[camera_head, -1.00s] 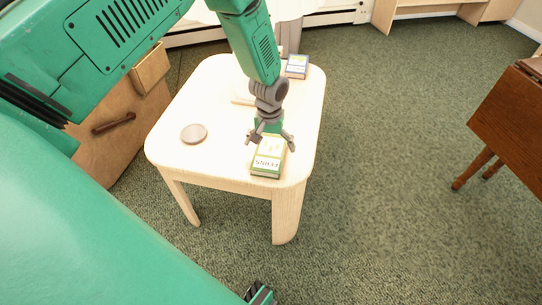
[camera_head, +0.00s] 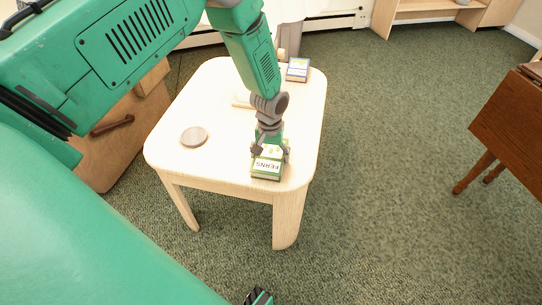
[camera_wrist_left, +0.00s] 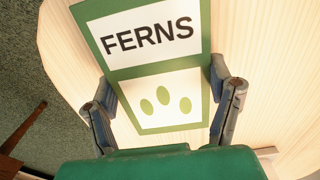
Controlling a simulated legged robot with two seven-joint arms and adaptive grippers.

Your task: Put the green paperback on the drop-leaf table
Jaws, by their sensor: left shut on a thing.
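The green paperback (camera_head: 266,170), with a white panel reading FERNS, lies near the front right edge of the pale wooden table. My left gripper (camera_head: 270,150) is over its back half with a finger at each side, shut on the book. In the left wrist view the green paperback (camera_wrist_left: 152,38) lies between the two fingers of the left gripper (camera_wrist_left: 165,95). The drop-leaf table (camera_head: 518,112) is dark brown wood at the right edge, only partly in view. At the bottom edge a small dark part (camera_head: 259,297) looks like my right gripper; its jaws cannot be made out.
The pale table (camera_head: 215,90) also holds a round grey-brown disc (camera_head: 194,136) and a blue book (camera_head: 298,70) at the back. A wooden cabinet (camera_head: 112,150) stands left. Open green carpet (camera_head: 400,130) lies between the two tables.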

